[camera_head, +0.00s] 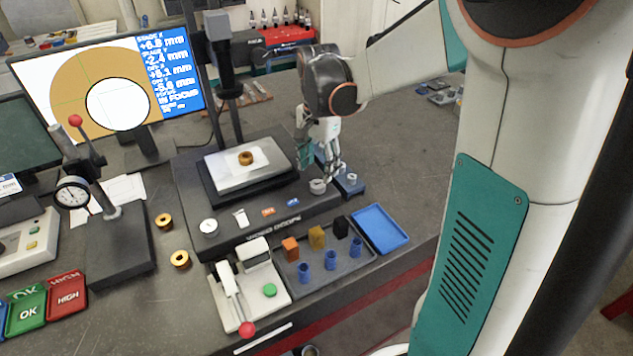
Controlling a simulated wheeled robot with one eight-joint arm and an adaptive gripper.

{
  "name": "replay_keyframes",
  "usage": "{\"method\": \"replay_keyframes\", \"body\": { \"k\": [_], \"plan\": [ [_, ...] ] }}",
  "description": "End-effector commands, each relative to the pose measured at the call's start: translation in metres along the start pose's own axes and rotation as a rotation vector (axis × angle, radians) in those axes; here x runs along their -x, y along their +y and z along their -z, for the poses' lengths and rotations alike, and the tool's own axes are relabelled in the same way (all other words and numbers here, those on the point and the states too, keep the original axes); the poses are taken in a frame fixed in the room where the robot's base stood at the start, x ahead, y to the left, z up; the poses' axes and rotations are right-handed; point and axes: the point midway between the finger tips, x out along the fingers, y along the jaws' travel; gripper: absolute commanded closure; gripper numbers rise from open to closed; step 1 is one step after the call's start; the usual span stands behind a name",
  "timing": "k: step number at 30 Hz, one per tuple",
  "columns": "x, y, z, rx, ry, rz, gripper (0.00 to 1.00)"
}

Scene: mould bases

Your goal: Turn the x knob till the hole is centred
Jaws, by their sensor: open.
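The monitor (30,75) shows a tan disc with a white round hole (118,104), which sits low and to the right of the thin green cross lines. Blue readouts beside it include stage x and y values and "IN FOCUS". A brass ring (246,158) lies on the white stage plate (222,172) of the video scope. A pale round knob (318,187) stands at the scope's right front; a second one (351,178) is on a blue block just right. My gripper (326,172) is open, pointing down just above and behind these knobs; contact cannot be told.
A dial gauge stand (72,195) and two brass rings (180,260) are left of the scope. In front are a tray of coloured blocks (295,283), an empty blue tray (381,228) and a red-tipped lever fixture (247,329). The bench right of the knobs is clear.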

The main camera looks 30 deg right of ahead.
Motion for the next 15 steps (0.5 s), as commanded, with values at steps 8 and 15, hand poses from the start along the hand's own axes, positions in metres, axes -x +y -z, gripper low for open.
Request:
{"method": "replay_keyframes", "body": {
  "k": [8, 15],
  "plan": [
    [-0.044, -0.001, 0.000, 0.001, 0.000, 0.000, 0.47],
    [-0.055, 0.000, 0.000, 0.001, 0.000, 0.000, 0.47]
  ]
}}
